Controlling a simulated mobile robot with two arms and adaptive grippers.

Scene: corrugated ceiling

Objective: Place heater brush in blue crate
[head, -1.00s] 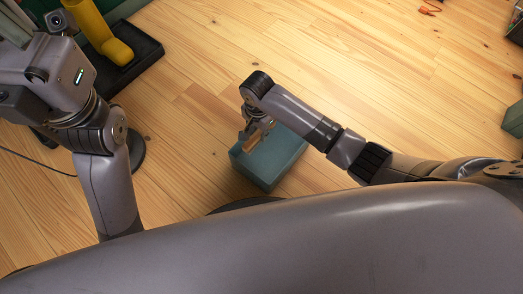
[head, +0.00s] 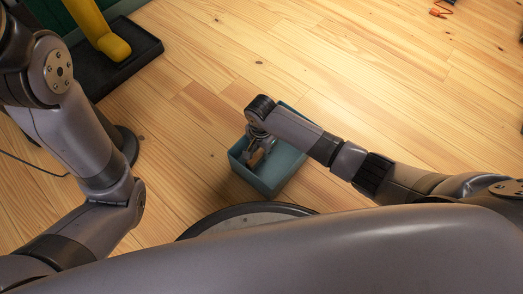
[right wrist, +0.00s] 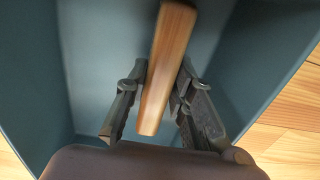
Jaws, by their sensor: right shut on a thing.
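The heater brush (head: 256,158) shows as a piece with a wooden handle, held in my right gripper (head: 263,150). In the right wrist view its wooden handle (right wrist: 167,65) stands between the two fingers of my right gripper (right wrist: 155,100); the rest of the brush is hidden. The blue crate (head: 264,187) is an open teal-blue box on the floor. My right gripper is over the crate's opening, and the crate's walls (right wrist: 262,60) surround it in the right wrist view. My left arm is at the left of the head view; its gripper is out of frame.
A black tray (head: 148,45) with a yellow boot-like object (head: 98,28) lies at the upper left. An orange item (head: 438,12) lies on the floor at the upper right. The wooden floor around the crate is mostly clear.

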